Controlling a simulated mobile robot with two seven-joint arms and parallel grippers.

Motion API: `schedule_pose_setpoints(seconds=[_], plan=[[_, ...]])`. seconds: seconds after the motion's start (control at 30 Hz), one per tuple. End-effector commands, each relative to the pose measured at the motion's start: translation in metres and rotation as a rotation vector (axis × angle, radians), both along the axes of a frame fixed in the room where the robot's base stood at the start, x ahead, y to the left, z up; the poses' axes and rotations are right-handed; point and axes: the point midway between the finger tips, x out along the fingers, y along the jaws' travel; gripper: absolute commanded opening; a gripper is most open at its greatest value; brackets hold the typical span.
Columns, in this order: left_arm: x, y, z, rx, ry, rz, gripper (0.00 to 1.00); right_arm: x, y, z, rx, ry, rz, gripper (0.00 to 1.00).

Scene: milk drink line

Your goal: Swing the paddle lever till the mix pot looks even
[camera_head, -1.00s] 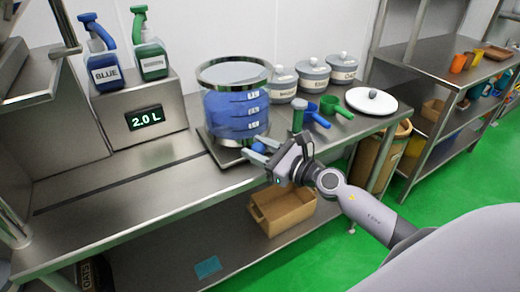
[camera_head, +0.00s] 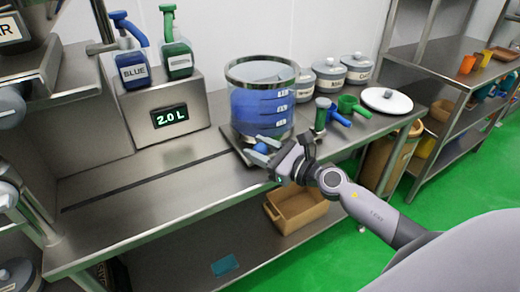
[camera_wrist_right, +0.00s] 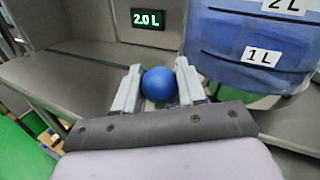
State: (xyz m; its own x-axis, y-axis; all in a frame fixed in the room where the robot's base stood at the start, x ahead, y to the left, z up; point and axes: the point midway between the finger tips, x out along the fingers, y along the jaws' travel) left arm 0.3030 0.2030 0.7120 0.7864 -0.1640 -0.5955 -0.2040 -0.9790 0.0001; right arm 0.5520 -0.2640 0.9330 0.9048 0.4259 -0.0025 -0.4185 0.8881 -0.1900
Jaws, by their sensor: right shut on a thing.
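The mix pot (camera_head: 263,112) is a clear cylinder with a metal rim, standing on a plate on the steel bench. It holds blue liquid, a similar blue throughout from here, with volume labels on its front. It also shows at the upper right of the right wrist view (camera_wrist_right: 228,42). The paddle lever's blue ball knob (camera_wrist_right: 159,85) sits between the fingers of my right gripper (camera_wrist_right: 158,90). In the head view my right gripper (camera_head: 264,152) is at the pot's front base, shut on the knob. The lever's arm is mostly hidden. My left gripper is not in view.
Green and blue scoops, lidded jars (camera_head: 327,76) and a white lid (camera_head: 387,101) are to the right. The front left bench is clear.

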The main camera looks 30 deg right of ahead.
Motion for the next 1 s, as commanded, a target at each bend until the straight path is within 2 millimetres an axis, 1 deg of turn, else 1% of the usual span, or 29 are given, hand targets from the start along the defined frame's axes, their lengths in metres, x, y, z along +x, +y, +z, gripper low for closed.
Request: schedule_pose_setpoints(seconds=[0.03,0.67,0.7,0.77,1.0], plan=[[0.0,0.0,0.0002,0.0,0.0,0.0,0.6,0.001,0.0014,0.0063,0.003,-0.011,0.003,0.0],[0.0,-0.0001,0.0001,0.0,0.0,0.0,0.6,0.002,0.0003,0.0072,0.003,-0.014,0.002,0.0],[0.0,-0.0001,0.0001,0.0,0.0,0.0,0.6,0.002,0.0003,0.0072,0.003,-0.014,0.001,0.43],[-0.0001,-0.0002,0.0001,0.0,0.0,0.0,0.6,0.002,0.0002,0.0071,0.003,-0.013,0.001,0.63],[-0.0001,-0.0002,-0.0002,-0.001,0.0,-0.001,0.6,0.0014,-0.0001,0.0033,0.002,-0.006,0.0,0.63]])
